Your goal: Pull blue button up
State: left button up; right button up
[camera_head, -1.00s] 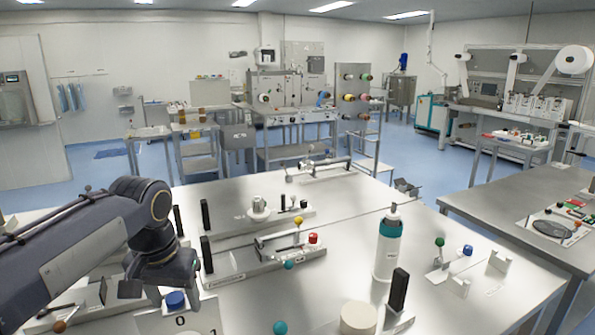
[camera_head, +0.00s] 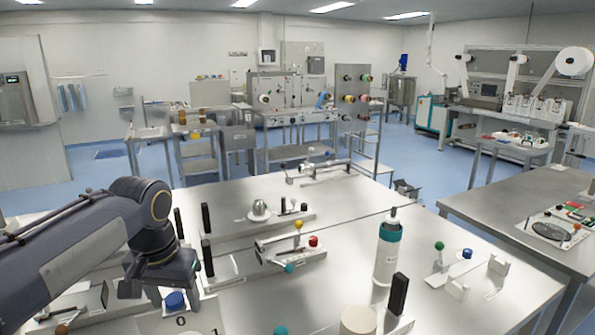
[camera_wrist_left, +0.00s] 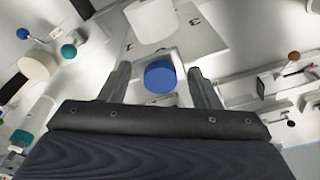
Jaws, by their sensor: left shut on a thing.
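The blue button (camera_head: 175,301) is a short blue cylinder on a pale plate (camera_head: 204,312) marked 0 and 1, at the lower left of the head view. My left gripper (camera_head: 158,290) is down at the button, its fingers either side of it. In the left wrist view the blue button (camera_wrist_left: 160,77) sits between the two dark fingers (camera_wrist_left: 160,82), and the gripper is shut on it. The exact contact of the fingers is hard to see. My right gripper is not in view.
A white bottle with a teal band (camera_head: 388,253) stands on the steel table. A fixture with yellow and red knobs (camera_head: 290,250) lies right of my gripper. Another blue knob (camera_head: 467,253) is far right. Black upright handles (camera_head: 207,259) stand close to my left gripper.

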aim_at(174, 298)
pick_arm(q)
jog(key=shift+r+p, duration=0.3)
jog(key=shift+r, duration=0.2)
jog(key=o, duration=1.2)
jog(key=shift+f, duration=0.1)
jog(key=shift+o, duration=0.2)
jog(key=shift+r+p, duration=3.05)
